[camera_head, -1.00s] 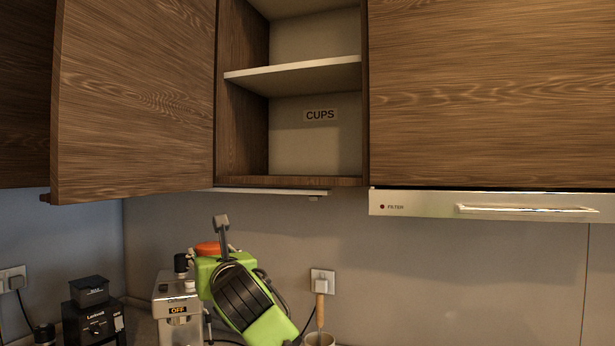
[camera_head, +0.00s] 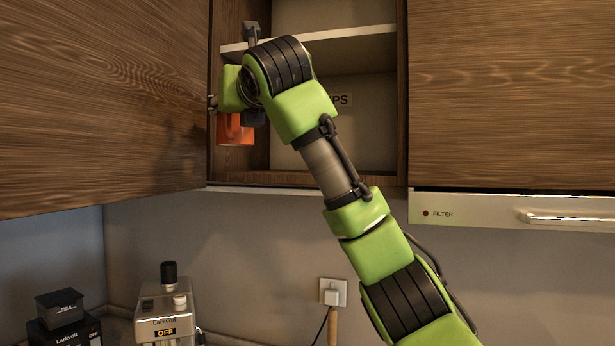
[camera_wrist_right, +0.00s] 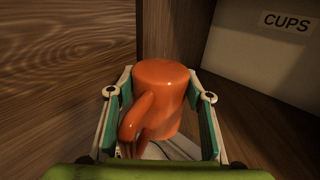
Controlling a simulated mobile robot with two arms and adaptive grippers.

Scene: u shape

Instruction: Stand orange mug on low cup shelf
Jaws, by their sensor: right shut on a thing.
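The orange mug (camera_head: 235,131) is held by my right gripper (camera_head: 243,101) at the left side of the open cabinet, above the level of its floor. In the right wrist view the mug (camera_wrist_right: 162,85) sits between both fingers, its handle toward the camera and a smooth closed end at the top of the picture. The low cup shelf (camera_head: 290,176) is the cabinet floor below the middle board. My arm hides part of it and of the CUPS label (camera_wrist_right: 286,22). I cannot tell how far inside the mug is. My left gripper is not in view.
The open wooden door (camera_head: 110,100) stands close left of the mug. The middle shelf board (camera_head: 350,36) is above, and the cabinet's left wall (camera_head: 256,150) is close by. The right part of the low compartment looks clear. A coffee machine (camera_head: 160,310) stands below.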

